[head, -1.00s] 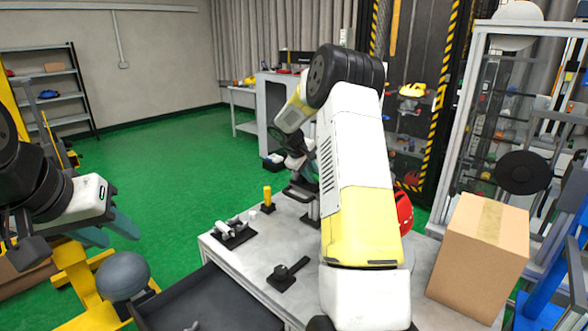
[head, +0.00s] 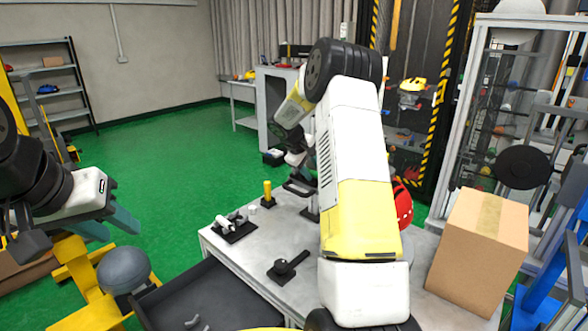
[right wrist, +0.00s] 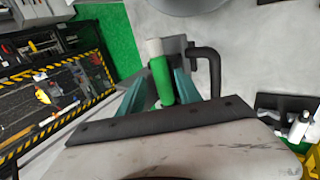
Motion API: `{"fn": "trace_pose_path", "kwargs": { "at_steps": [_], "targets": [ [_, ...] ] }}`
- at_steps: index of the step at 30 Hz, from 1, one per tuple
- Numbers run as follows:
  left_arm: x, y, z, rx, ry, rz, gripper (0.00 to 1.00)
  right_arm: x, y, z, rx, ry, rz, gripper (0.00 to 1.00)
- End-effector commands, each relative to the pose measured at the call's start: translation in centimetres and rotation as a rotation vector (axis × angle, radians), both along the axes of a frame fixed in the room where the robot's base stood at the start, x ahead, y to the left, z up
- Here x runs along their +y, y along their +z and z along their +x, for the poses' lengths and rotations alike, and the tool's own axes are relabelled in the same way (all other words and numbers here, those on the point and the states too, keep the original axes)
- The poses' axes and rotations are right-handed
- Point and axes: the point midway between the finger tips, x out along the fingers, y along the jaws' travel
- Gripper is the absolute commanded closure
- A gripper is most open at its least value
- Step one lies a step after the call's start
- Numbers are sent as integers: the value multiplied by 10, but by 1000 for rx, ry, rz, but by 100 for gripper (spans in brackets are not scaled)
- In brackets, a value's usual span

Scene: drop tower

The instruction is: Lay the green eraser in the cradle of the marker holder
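The green eraser (right wrist: 161,80), a green bar with a white end, lies between the teal fingers of my right gripper (right wrist: 161,85) in the right wrist view. The fingers appear shut on it. A grey block with a dark hooked bracket (right wrist: 209,62) stands just beyond the white end; it may be the marker holder, and I cannot tell whether it touches the eraser. In the head view my right gripper (head: 300,187) is over the table's far side, partly hidden by my arm, and the eraser cannot be made out. My left gripper (head: 112,217) is at the left, off the table, its fingers apart.
The grey table (head: 248,250) carries a black tray with white pieces (head: 234,229), a yellow upright piece (head: 267,194), a black lever (head: 288,265) and a cardboard box (head: 478,255). A red round object (head: 402,205) is behind my arm. A dark open bin (head: 205,300) adjoins the front.

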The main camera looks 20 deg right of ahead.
Motion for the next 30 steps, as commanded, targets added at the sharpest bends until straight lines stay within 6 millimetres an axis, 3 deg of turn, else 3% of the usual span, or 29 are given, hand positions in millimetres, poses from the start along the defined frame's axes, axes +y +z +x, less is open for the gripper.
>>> {"fn": "trace_pose_path", "kwargs": {
  "at_steps": [11, 24, 30],
  "targets": [
    [0, 0, 0, 0, 0, 0, 64, 2, 3, -1, -1, 1, 0, 53],
    [0, 0, 0, 0, 0, 0, 64, 33, 58, -19, -2, 1, 0, 53],
    [0, 0, 0, 0, 0, 0, 64, 37, 65, -22, 1, 0, -1, 53]
  ]
}}
